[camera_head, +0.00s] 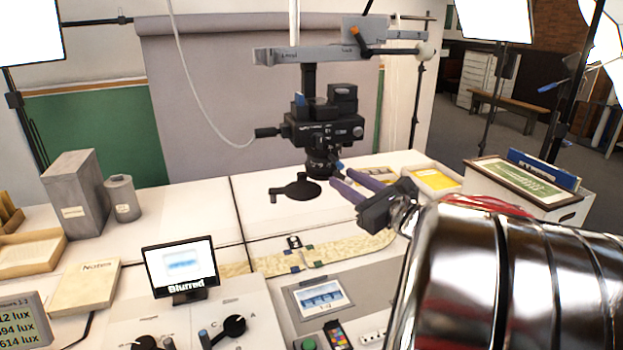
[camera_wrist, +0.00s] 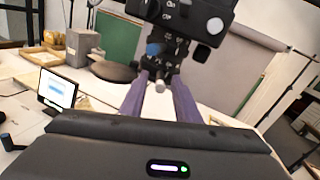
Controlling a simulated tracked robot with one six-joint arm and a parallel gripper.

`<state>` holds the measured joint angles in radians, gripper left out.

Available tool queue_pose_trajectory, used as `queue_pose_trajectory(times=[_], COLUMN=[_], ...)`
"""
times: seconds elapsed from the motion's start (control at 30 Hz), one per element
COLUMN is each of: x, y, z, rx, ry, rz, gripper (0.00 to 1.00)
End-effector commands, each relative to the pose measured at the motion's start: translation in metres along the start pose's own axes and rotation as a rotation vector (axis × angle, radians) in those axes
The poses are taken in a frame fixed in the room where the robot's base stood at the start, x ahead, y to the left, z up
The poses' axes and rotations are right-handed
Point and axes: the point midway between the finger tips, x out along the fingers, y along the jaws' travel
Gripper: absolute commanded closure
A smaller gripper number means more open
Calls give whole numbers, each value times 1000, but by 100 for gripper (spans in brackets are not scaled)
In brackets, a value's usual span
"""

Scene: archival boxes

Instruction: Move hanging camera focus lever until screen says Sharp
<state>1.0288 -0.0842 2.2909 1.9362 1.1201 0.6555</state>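The black camera (camera_head: 325,128) hangs lens-down from a grey overhead arm. Its lens (camera_head: 320,163) has a small lever with a blue part (camera_head: 338,164) on its right side. My gripper (camera_head: 341,177) is at the lens with its two purple fingers apart. In the wrist view my gripper (camera_wrist: 160,76) has the lever's pale round end (camera_wrist: 160,87) between its fingers, with gaps visible on both sides. A blue knob (camera_wrist: 153,49) shows just beyond the fingertips. The screen (camera_head: 180,266) reads "Blurred" and shows a smeared blue picture.
Below the camera are a black round plate (camera_head: 300,189) and a pale map strip (camera_head: 330,252) on the white table. Grey boxes (camera_head: 76,192) stand at the left. Light stands are at the sides.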

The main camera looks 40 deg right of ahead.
Motion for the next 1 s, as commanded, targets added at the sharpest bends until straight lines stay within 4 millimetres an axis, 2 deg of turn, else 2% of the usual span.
queue_pose_trajectory(times=[0.07, 0.5, 0.9, 0.93, 1.0], x=[0, 0, 0, 0, 0], y=[0, 0, 0, -6, -2], z=[0, 0, 0, -2, -1], rx=[0, 0, 0, 1, 1], ry=[0, 0, 0, 1, 0], rz=[0, 0, 0, 0, 2], gripper=[71, 100, 100, 100, 100])
